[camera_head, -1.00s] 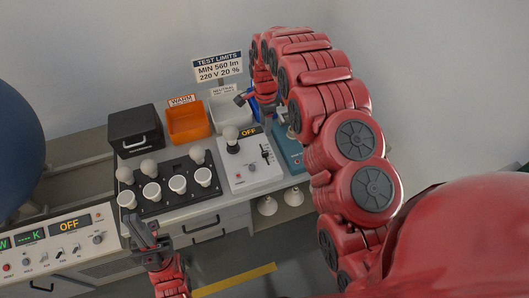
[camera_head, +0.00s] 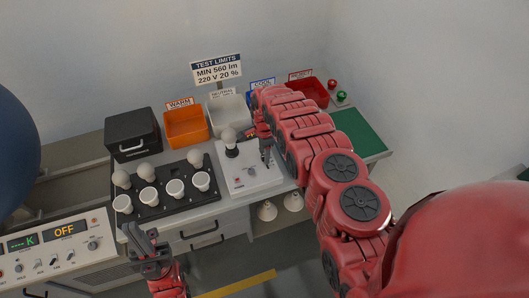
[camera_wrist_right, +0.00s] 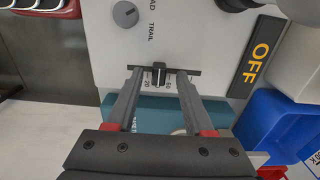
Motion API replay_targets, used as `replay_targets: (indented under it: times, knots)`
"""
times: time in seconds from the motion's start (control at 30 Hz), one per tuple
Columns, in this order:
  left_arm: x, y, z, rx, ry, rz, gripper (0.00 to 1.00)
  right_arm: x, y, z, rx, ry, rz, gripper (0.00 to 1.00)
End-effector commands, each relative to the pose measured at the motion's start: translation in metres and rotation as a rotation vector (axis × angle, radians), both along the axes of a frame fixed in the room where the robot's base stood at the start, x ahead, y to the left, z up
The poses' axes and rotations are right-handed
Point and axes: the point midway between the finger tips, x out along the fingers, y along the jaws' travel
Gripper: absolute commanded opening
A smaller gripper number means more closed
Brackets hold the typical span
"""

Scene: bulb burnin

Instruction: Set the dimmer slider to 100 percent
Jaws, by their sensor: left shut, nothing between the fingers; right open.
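The dimmer slider's dark knob (camera_wrist_right: 158,72) sits partway along a dark slot in the white test box, beside printed scale numbers. The same white box (camera_head: 236,180) stands on the bench in the head view, where my right arm partly covers the slider. My right gripper (camera_wrist_right: 160,78) is open, with one finger on each side of the knob and visible gaps; I cannot tell whether its tips touch the box. It also shows in the head view (camera_head: 266,155). My left gripper (camera_head: 149,251) is shut and empty, low in front of the bench.
A bulb (camera_head: 229,136) stands on the white box, near an OFF display (camera_wrist_right: 258,55). A black tray with several bulbs (camera_head: 150,205) lies to its left. Orange (camera_head: 185,128) and white (camera_head: 226,112) bins stand behind. A blue bin (camera_wrist_right: 285,125) is close to my right gripper.

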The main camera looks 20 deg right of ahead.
Motion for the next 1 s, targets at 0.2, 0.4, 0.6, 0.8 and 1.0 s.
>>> replay_targets:
  times: [0.2,0.4,0.6,0.8,1.0]
  knots:
    - [0.0,0.0,0.0013,0.0,0.0,0.0,0.0,-0.001,0.0,-0.0048,0.0,0.001,0.0,0.53]
    - [0.0,0.0,0.0011,0.0,0.0,0.0,0.0,-0.001,0.0,-0.0047,0.0,0.001,0.0,0.51]
    - [0.0,-0.0001,0.0011,0.0,0.0,0.0,0.0,-0.001,0.0,-0.0046,0.0,0.001,0.0,0.15]
    - [0.0,-0.0001,0.0011,0.0,0.0,0.0,0.0,-0.001,0.0,-0.0045,0.0,0.002,0.0,0.0]
    - [0.0,-0.0001,0.0011,0.0,0.0,0.0,0.0,-0.001,0.0,-0.0045,0.0,0.002,0.0,0.0]
